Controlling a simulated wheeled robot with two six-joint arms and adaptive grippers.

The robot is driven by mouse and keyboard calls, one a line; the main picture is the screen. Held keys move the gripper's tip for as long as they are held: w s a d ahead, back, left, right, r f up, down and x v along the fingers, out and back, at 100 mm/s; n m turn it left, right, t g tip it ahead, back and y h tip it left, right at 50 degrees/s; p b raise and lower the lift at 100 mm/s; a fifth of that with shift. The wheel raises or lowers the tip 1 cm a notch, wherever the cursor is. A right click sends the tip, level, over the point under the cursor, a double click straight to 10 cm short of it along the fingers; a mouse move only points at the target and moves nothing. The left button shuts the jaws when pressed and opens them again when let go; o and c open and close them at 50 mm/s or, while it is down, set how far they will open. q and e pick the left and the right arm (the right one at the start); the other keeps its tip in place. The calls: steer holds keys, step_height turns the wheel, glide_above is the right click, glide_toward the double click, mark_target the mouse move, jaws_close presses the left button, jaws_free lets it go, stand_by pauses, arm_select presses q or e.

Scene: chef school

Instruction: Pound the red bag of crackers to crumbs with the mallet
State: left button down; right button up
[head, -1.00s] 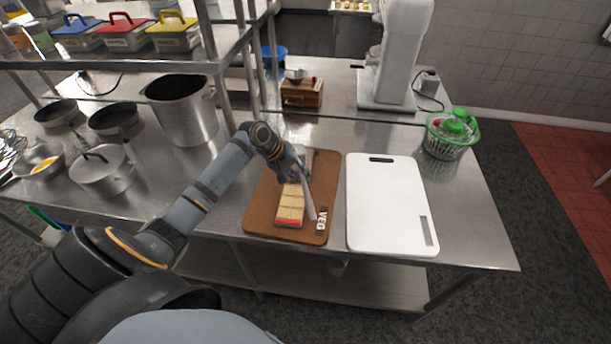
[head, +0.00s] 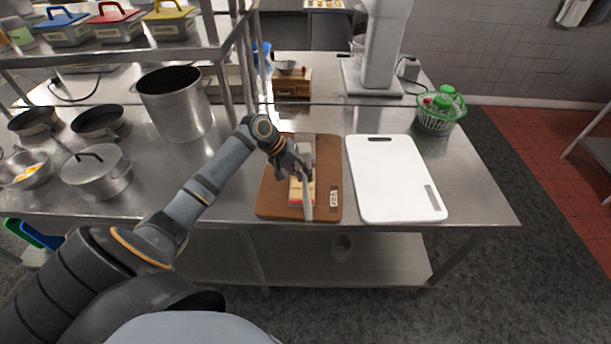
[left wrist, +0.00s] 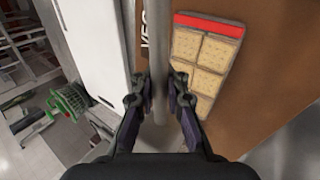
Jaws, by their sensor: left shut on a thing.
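The bag of crackers (head: 294,192) lies on the brown cutting board (head: 330,165), with its red strip toward me. The left wrist view shows the bag (left wrist: 206,62) to the right of the mallet handle, with several square crackers that look whole. My left gripper (head: 300,173) is over the board, shut on the grey mallet (head: 308,207). The handle (left wrist: 157,50) runs between its fingers (left wrist: 160,95) in the left wrist view. The arm and mallet partly hide the bag in the head view. I cannot tell whether the mallet touches the bag. My right gripper is out of view.
A white cutting board (head: 390,180) lies just right of the brown one. A tall pot (head: 178,105), a lidded pot (head: 97,172) and a shelf post (head: 216,60) are on the left.

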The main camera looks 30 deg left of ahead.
mark_target(312, 190)
arm_select(q)
step_height(312, 190, down, 4)
steer(key=shift+r+b, duration=0.2)
steer(key=shift+b, duration=0.15)
steer(key=shift+r, duration=0.15)
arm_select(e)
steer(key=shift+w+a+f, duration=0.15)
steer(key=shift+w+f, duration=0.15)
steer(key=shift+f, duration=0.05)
arm_select(q)
steer(key=shift+f, duration=0.2)
